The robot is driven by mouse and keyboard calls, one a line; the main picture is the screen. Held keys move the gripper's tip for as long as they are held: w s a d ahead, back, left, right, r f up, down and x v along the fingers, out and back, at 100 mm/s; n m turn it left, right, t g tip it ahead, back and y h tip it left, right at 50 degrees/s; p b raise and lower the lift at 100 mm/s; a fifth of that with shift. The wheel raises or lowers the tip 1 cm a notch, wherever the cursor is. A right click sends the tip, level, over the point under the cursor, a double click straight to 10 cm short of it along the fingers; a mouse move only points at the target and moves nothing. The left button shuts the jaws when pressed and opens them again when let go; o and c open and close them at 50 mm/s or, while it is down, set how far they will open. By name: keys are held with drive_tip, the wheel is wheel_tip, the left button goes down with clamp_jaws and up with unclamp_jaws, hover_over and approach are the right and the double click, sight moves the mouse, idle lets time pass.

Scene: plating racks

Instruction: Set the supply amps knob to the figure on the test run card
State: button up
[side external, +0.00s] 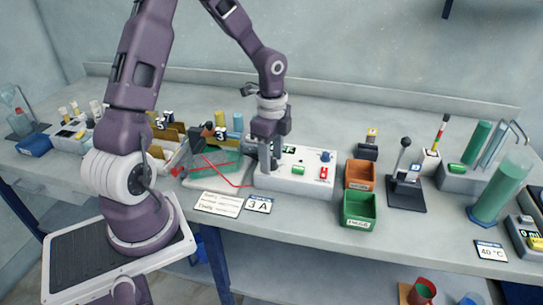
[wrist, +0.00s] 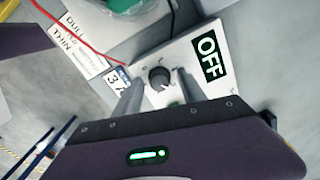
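The white supply box (side external: 300,182) stands on the bench in the side external view, below my gripper (side external: 268,165). In the wrist view, the dark round knob (wrist: 159,77) sits on the box's white face, with small marks around it. My gripper (wrist: 157,80) is open, with one finger on each side of the knob and visible gaps between. The knob's exact setting is too small to read. A card reading "3 A" (side external: 258,205) lies at the box's front left, partly behind a finger in the wrist view (wrist: 116,79).
A black "OFF" sign (wrist: 208,56) is on the box. A text card (side external: 217,203) lies beside the "3 A" card, and a red lead (wrist: 85,37) runs left of the box. Orange (side external: 360,186) and green (side external: 360,222) bins and a lever stand (side external: 405,194) are to the right.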

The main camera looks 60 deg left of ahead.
wheel_tip(320, 180, up, 7)
drive_tip(key=shift+r, duration=0.1)
idle(0.3)
drive_tip(key=s+d+r+n+t, duration=0.2)
drive_tip(key=s+d+r+n, duration=0.4)
drive_tip(key=s, duration=0.3)
drive_tip(key=s+d+r+n+t, duration=0.3)
drive_tip(key=s+d+r+n, duration=0.3)
drive_tip(key=s+d, duration=0.1)
drive_tip(key=shift+s+t, duration=0.3)
drive_tip(key=shift+s, duration=0.55)
